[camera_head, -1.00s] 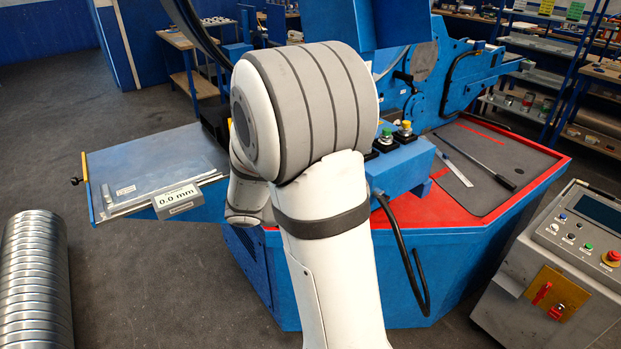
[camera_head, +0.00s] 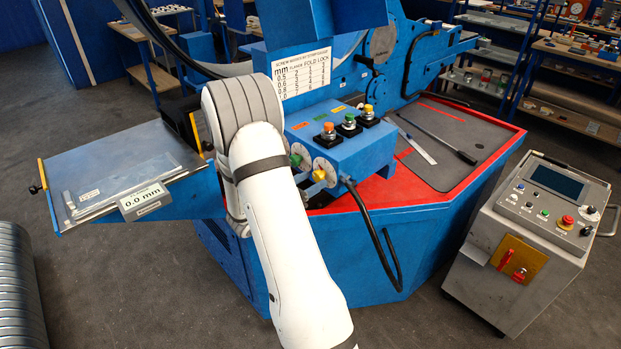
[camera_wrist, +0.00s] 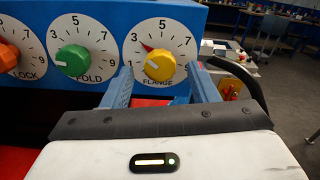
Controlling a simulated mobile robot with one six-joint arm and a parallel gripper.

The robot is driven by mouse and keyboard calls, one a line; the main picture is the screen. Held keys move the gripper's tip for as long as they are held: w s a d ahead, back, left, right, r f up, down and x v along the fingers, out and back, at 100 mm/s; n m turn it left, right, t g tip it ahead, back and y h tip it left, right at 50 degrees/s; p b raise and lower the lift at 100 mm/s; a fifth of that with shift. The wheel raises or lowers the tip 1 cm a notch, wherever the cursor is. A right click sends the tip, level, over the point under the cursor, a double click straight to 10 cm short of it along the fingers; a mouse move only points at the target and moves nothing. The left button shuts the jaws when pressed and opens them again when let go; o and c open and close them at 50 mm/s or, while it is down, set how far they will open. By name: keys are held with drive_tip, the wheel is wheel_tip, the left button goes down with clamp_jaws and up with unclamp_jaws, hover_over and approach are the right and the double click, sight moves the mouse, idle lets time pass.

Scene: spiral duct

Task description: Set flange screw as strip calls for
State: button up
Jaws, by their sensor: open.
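In the wrist view the yellow flange knob (camera_wrist: 158,66) sits on a white dial marked 1 to 9. Its red pointer is at the upper left, near 3. My gripper (camera_wrist: 161,73) is open, with one blue finger on each side of the knob; contact cannot be told. The knob also shows in the head view (camera_head: 319,175), but my gripper is hidden there behind my arm. A white chart (camera_head: 303,76) with mm, flange, fold and lock columns stands above the dials; its small figures are hard to read. A gauge sign (camera_head: 145,201) on the left table reads 0.0 mm.
The green fold knob (camera_wrist: 73,60) and orange lock knob (camera_wrist: 8,56) are left of the flange dial. Push buttons (camera_head: 348,124) top the blue box. A black cable (camera_head: 385,235) hangs at its right. A grey control console (camera_head: 540,225) stands farther right.

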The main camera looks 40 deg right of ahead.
drive_tip(key=shift+d, duration=0.5)
drive_tip(key=shift+c, duration=0.3)
drive_tip(key=shift+a, duration=0.1)
drive_tip(key=c, duration=0.9)
